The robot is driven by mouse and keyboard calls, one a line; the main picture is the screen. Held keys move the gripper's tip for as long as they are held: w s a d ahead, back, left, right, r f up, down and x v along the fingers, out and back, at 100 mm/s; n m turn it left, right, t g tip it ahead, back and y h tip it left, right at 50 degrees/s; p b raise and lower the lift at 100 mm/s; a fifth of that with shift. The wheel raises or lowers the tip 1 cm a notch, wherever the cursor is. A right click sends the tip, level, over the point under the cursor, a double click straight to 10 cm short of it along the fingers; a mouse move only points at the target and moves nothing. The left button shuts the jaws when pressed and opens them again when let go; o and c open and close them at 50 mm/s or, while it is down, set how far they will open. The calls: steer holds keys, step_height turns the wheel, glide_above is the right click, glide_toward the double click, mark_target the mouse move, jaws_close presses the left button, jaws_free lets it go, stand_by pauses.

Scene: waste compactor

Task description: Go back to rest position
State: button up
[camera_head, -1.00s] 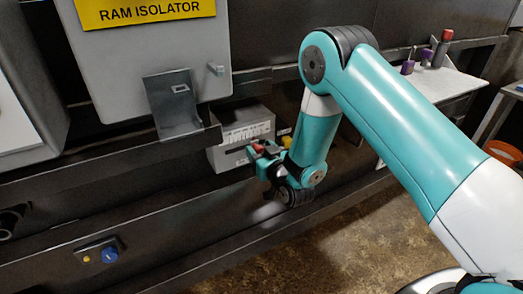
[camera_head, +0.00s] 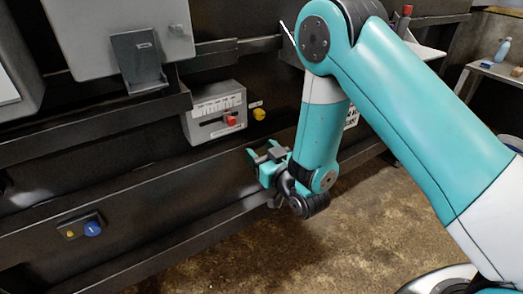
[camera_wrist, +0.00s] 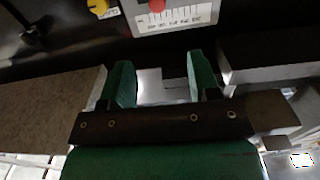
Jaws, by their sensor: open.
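My gripper (camera_head: 264,158) is open and empty, in front of the dark machine wall. It is below and to the right of a grey control box (camera_head: 203,133) with a slot and a red knob (camera_head: 231,120); the gripper is apart from the knob. In the wrist view both green fingers of my gripper (camera_wrist: 163,85) stand apart with nothing between them. The control box (camera_wrist: 190,22) and red knob (camera_wrist: 157,5) show at the top of that view, beyond the fingers.
A yellow knob (camera_head: 259,114) sits right of the control box. A grey cabinet with a bracket (camera_head: 139,62) is at upper left. A small panel with a blue knob (camera_head: 92,228) is at lower left. A side table (camera_head: 490,68) stands at far right. The brown floor is open.

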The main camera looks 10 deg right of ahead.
steer(key=shift+d+r, duration=0.1)
steer(key=shift+d, duration=0.15)
steer(key=s+a+r+g+p, duration=0.1)
steer(key=s+r+g, duration=0.1)
steer(key=r+g, duration=0.25)
steer(key=s+a+r+g+p, duration=0.1)
steer(key=s+r+g+p, duration=0.15)
steer(key=r, duration=0.35)
steer(key=s+d+r+n+g+h+p, duration=0.1)
steer(key=s+r+g, duration=0.4)
steer(key=s, duration=0.7)
steer(key=s+d+r+n+g+h, duration=0.1)
steer(key=s+r+g, duration=0.4)
steer(key=s, duration=0.7)
steer(key=shift+s+d+r+n+p, duration=0.15)
steer(key=shift+d+r+n+p, duration=0.3)
steer(key=shift+d, duration=0.6)
steer(key=shift+r, duration=0.15)
